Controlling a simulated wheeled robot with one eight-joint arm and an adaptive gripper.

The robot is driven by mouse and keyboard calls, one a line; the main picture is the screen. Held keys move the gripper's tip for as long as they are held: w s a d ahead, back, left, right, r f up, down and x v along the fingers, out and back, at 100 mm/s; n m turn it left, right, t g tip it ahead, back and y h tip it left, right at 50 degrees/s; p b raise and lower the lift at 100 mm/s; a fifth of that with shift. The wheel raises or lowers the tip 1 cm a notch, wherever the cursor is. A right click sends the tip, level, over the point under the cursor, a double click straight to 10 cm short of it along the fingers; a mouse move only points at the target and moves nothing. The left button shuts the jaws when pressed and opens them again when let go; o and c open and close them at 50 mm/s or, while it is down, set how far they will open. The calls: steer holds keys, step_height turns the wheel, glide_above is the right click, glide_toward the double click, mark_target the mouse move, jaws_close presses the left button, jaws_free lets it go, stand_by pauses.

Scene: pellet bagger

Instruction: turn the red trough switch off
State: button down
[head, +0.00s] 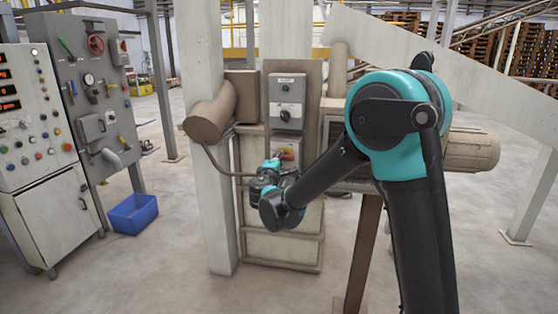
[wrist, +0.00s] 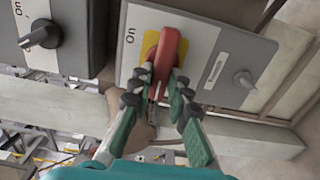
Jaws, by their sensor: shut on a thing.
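The red trough switch (wrist: 168,52) is a red rotary handle on a yellow plate, on a grey box marked "On". In the wrist view its handle lies lengthwise between the fingertips of my gripper (wrist: 160,88), which is shut on it. In the head view the switch box (head: 286,150) sits low on the beige panel, with a bit of red showing. My gripper (head: 272,166) is in front of it there, and my arm hides part of the box.
Above it on the panel is a grey box (head: 286,100) with a black rotary knob; that knob (wrist: 42,34) shows at the left in the wrist view. A white post (head: 205,200) stands left of the panel. A blue bin (head: 133,213) sits on the floor near control cabinets.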

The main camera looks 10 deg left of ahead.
steer(key=shift+w, duration=0.1)
steer(key=c, duration=1.4)
jaws_free()
steer(key=shift+c, duration=0.2)
steer(key=s, duration=1.2)
